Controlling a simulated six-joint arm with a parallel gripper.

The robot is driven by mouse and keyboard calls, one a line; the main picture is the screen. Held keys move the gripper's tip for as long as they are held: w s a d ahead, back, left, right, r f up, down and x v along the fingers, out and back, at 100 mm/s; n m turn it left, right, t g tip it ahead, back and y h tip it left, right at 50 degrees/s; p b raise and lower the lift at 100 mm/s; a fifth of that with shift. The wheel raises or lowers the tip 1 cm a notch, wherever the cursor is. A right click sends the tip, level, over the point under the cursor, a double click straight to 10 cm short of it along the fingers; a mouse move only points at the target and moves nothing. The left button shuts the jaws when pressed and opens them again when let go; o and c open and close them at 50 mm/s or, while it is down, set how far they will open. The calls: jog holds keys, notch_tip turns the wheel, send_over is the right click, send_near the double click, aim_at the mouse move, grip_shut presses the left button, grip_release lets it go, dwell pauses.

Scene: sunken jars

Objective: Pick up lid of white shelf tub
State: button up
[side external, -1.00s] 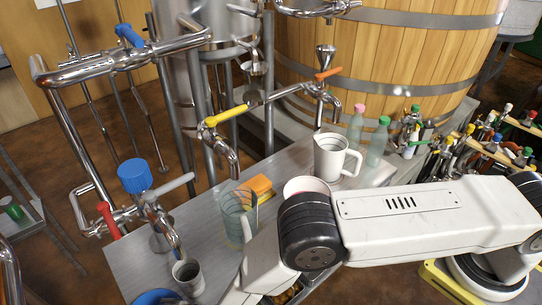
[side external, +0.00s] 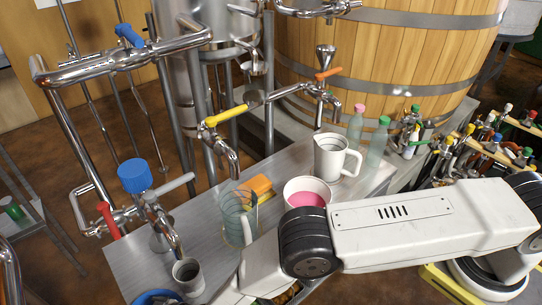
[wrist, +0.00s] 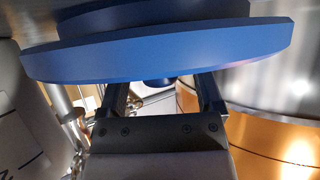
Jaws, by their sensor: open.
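In the wrist view a wide blue round disc (wrist: 165,52), which looks like a lid, fills the top of the picture close to my fingers. A second blue tier shows above it. My gripper (wrist: 164,86) is open, its two dark fingers reaching up toward the disc's edge. A small dark blue knob-like part (wrist: 160,80) shows between the fingers; I cannot tell whether they touch it. No white tub wall shows clearly under the disc. In the side view my arm hides the gripper.
An open white tub with pink contents (side external: 303,184) stands on the counter (side external: 190,225) beside my arm. A white jug (side external: 328,160), two bottles, a clear vessel (side external: 235,222), a grey cup (side external: 187,277) and taps stand around it. A blue object (side external: 155,299) is cut off at the bottom edge.

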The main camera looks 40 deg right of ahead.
grip_shut()
jog(key=shift+r, duration=0.2)
dwell(0.3)
notch_tip(320, 180, up, 18)
jog(key=shift+f, duration=0.2)
dwell(0.6)
dwell(0.5)
